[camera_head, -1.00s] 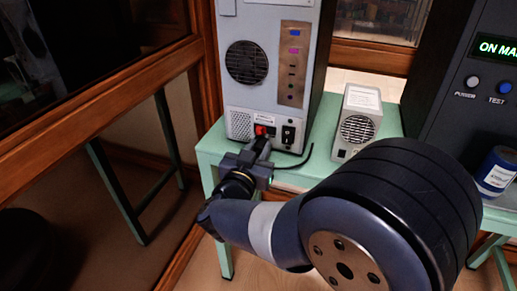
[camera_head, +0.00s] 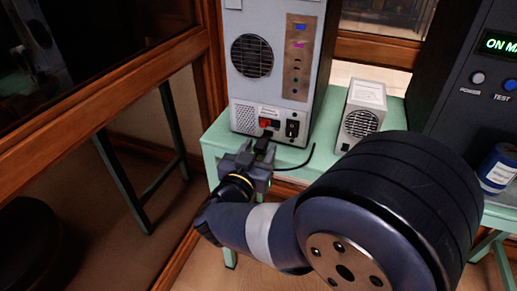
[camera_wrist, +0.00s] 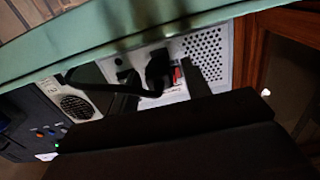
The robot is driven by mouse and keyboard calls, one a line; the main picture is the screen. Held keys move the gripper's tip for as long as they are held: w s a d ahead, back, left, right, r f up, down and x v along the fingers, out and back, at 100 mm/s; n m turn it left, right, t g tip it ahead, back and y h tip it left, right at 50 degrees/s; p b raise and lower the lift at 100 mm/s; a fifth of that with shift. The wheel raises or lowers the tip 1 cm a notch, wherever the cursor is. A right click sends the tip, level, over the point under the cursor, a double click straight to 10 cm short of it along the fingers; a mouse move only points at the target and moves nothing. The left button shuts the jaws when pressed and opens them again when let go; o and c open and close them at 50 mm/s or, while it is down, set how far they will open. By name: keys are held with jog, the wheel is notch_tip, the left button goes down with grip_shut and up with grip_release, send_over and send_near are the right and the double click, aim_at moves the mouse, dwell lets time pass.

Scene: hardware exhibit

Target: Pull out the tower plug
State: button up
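The tower (camera_head: 310,88) stands on a green table, its grey back panel facing me. A red switch (camera_head: 270,123) and a black socket-like part (camera_head: 292,128) are low on the panel. The black tower plug (camera_head: 262,143) is in front of the panel, just below the red switch; it also shows in the wrist view (camera_wrist: 158,68), with its black cable curving away. My gripper (camera_head: 257,151) is open, its fingers apart on either side of the plug, with gaps in the wrist view (camera_wrist: 160,88). I cannot tell whether the plug is seated or loose.
A small grey vented box (camera_head: 361,112) stands right of the tower on the green table (camera_head: 216,143). A dark console (camera_head: 460,105) and a blue can (camera_head: 498,168) are further right. A wooden-framed glass partition (camera_head: 100,75) is close on the left.

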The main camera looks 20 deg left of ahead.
jog(key=s+p, duration=0.1)
jog(key=s, duration=0.9)
jog(key=shift+s+a+p, duration=0.35)
jog(key=shift+s+a, duration=0.05)
jog(key=shift+w, duration=0.15)
jog(key=w, duration=0.4)
jog(key=w+b, duration=0.1)
jog(key=w, duration=0.3)
jog(key=w+d+b, duration=0.1)
jog(key=w, duration=0.2)
jog(key=shift+w+f, duration=0.15)
jog(key=shift+w, duration=0.25)
jog(key=shift+w+b, duration=0.35)
jog(key=shift+w, duration=0.25)
